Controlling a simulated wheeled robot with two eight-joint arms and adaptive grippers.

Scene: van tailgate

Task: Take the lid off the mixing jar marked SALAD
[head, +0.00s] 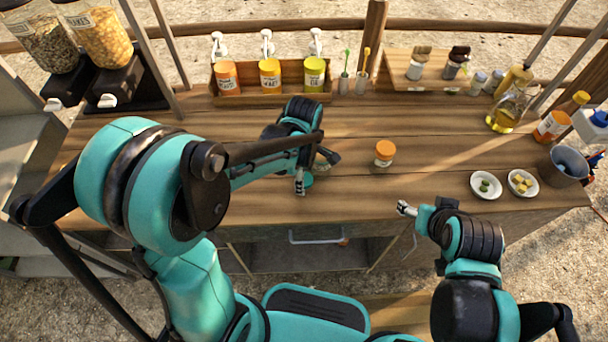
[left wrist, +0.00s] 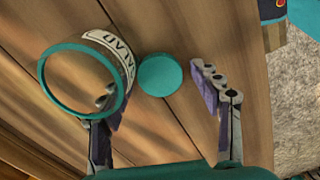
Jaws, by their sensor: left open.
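The SALAD jar (left wrist: 106,46), with a teal rim and a white label, stands on the wooden counter on the left side of the left wrist view. I see wood through its open ring, with no lid across it. A teal round lid (left wrist: 160,74) lies beside it on the wood; whether they touch I cannot tell. The lid also shows in the head view (head: 306,181). My left gripper (left wrist: 160,88) is open, with one fingertip overlapping the jar's ring and the lid between its fingers, ungripped. My right gripper (head: 405,208) is over the counter's front edge, apart from everything; its opening is unclear.
An orange-capped jar (head: 384,154) stands to the right of my left gripper. Two small white dishes (head: 485,194) (head: 534,184) and a grey bucket (head: 565,170) are at the right. A wooden rack (head: 296,97) of bottles stands behind. The counter's middle right is clear.

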